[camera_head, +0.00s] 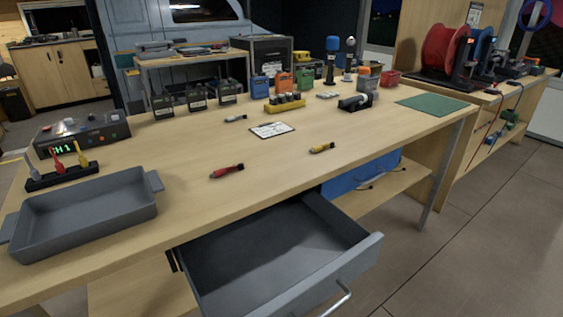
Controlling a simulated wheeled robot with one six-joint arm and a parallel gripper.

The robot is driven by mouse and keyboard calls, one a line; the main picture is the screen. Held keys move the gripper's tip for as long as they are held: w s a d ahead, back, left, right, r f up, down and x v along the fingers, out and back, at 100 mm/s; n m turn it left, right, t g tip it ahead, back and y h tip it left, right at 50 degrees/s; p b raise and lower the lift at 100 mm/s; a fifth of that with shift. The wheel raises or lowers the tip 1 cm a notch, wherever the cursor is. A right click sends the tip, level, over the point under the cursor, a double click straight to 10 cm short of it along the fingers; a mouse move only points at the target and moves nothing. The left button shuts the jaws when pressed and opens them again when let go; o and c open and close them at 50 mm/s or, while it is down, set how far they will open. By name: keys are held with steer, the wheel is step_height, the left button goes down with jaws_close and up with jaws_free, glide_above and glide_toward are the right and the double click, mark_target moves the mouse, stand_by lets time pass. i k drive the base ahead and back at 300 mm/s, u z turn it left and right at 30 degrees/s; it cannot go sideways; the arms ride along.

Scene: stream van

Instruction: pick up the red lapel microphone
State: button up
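The red lapel microphone (227,171) is a small red piece with a dark end. It lies on the bare wooden table top (190,150), near the front edge and above the open drawer. A similar yellow piece (322,148) lies to its right, and a small whitish one (236,118) lies farther back. Nothing touches the red one. My gripper is not in view.
A grey drawer (372,252) stands open below the front edge. A grey tray (85,222) and a black rack (60,178) with coloured clips stand at left. A white card (272,130), batteries and boxes stand farther back. Table around the red piece is clear.

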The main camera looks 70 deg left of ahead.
mark_target(217, 174)
steer(key=u, duration=2.3)
steer(key=i, duration=1)
steer(key=u, duration=0.05)
